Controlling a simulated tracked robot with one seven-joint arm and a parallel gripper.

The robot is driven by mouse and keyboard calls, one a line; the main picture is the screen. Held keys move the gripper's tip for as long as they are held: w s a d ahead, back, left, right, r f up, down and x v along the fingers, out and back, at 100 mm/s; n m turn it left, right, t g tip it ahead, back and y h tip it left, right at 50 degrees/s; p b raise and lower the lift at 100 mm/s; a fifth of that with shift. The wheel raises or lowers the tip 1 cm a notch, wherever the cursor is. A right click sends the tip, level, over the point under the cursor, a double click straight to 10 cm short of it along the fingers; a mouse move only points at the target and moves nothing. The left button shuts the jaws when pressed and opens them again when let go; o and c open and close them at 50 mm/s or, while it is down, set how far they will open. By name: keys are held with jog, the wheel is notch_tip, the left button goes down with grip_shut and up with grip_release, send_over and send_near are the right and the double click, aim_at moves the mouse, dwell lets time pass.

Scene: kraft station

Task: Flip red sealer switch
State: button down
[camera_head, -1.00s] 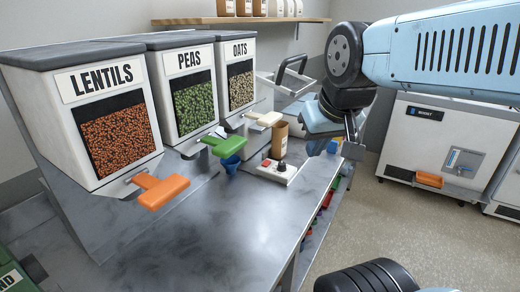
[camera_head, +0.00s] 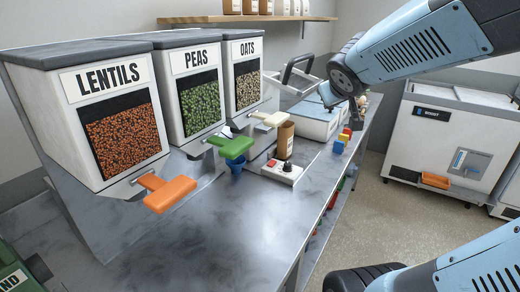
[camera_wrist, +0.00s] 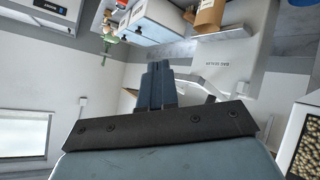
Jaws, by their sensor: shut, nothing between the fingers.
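A low white switch box (camera_head: 283,172) sits on the metal counter, right of the dispensers. A small red switch (camera_head: 271,162) is on its left part, with a dark knob (camera_head: 287,166) beside it. I cannot tell which way the switch is set. A grey frame with a black handle (camera_head: 299,62) stands behind, possibly the sealer. My gripper (camera_head: 356,116) is above the counter's right side, apart from the switch box and farther back. In the wrist view, its fingers (camera_wrist: 157,72) are together with nothing between them.
Lentil, pea and oat dispensers with orange (camera_head: 168,192), green (camera_head: 231,147) and cream (camera_head: 269,118) levers line the left. A brown container (camera_head: 285,138) stands just behind the switch box. Coloured blocks (camera_head: 341,142) lie near the counter's right edge. The front counter is clear.

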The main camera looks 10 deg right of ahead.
jog(key=w+f+n+t+y, duration=0.2)
jog(key=w+n, duration=0.1)
jog(key=w, duration=0.4)
jog(key=n+g+y, duration=0.5)
jog(key=n+y, duration=0.1)
jog(key=y, duration=0.2)
send_over(281, 166)
jog(key=f, duration=1.7)
jog(key=shift+s+a+f, duration=0.3)
jog(key=shift+s, duration=0.1)
jog(key=f, duration=0.3)
jog(key=shift+w+h, duration=0.3)
jog(key=shift+w+d+f, duration=0.1)
jog(key=shift+d+f, duration=0.05)
jog(key=shift+f, duration=0.45)
jog(key=shift+d, duration=0.1)
